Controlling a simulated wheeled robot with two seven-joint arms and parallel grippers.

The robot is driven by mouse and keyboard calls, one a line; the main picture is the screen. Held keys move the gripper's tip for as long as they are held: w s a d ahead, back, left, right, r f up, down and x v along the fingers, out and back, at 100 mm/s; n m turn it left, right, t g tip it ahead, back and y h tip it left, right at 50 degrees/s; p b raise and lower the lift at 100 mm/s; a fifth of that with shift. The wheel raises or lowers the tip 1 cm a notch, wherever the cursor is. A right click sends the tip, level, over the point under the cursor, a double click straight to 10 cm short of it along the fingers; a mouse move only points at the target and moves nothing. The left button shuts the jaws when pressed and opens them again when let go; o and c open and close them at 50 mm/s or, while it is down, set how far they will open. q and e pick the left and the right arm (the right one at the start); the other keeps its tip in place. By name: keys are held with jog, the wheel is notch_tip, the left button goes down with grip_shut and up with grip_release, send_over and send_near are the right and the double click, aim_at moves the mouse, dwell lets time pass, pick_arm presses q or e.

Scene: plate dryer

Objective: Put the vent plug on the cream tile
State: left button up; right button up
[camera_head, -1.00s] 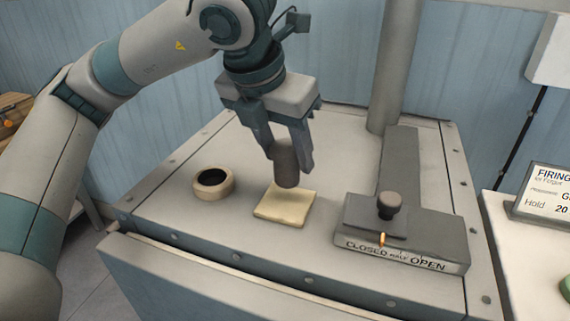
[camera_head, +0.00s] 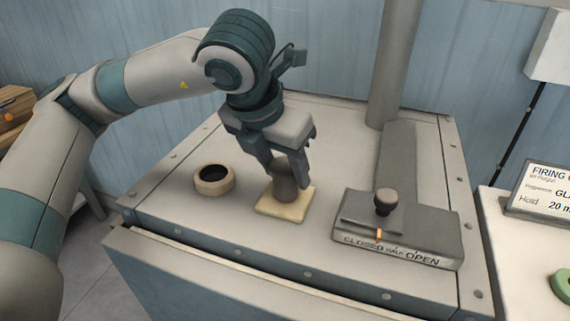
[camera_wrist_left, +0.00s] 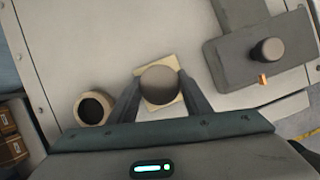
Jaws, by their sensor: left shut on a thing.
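The vent plug (camera_head: 285,189) is a dark brown-grey cylinder, upright between the fingers of my left gripper (camera_head: 287,172), which is shut on it. The cream tile (camera_head: 272,208) is a flat square on the dryer's top. The plug is over the tile, and its lower end appears to meet the tile's surface; I cannot tell for certain whether it touches. In the left wrist view the plug's round top (camera_wrist_left: 159,85) sits between the fingers, with the tile (camera_wrist_left: 170,66) behind it. My right gripper is not in view.
A round cream vent collar (camera_head: 214,180) with a dark hole stands left of the tile. A grey slide damper with a black knob (camera_head: 386,201) and a CLOSED/OPEN label is at the right. A vertical pipe (camera_head: 393,70) rises behind. The top around the tile is clear.

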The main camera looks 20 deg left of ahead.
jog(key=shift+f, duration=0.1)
pick_arm(q)
jog(key=shift+f, duration=0.15)
jog(key=o, duration=1.2)
jog(key=shift+c, duration=0.2)
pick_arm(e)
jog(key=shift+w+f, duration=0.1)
pick_arm(q)
jog(key=shift+r, duration=0.2)
jog(key=shift+r, duration=0.1)
jog(key=shift+s+r, duration=0.15)
jog(key=shift+r, duration=0.15)
jog(key=b+v, duration=0.3)
jog(key=v, duration=0.8)
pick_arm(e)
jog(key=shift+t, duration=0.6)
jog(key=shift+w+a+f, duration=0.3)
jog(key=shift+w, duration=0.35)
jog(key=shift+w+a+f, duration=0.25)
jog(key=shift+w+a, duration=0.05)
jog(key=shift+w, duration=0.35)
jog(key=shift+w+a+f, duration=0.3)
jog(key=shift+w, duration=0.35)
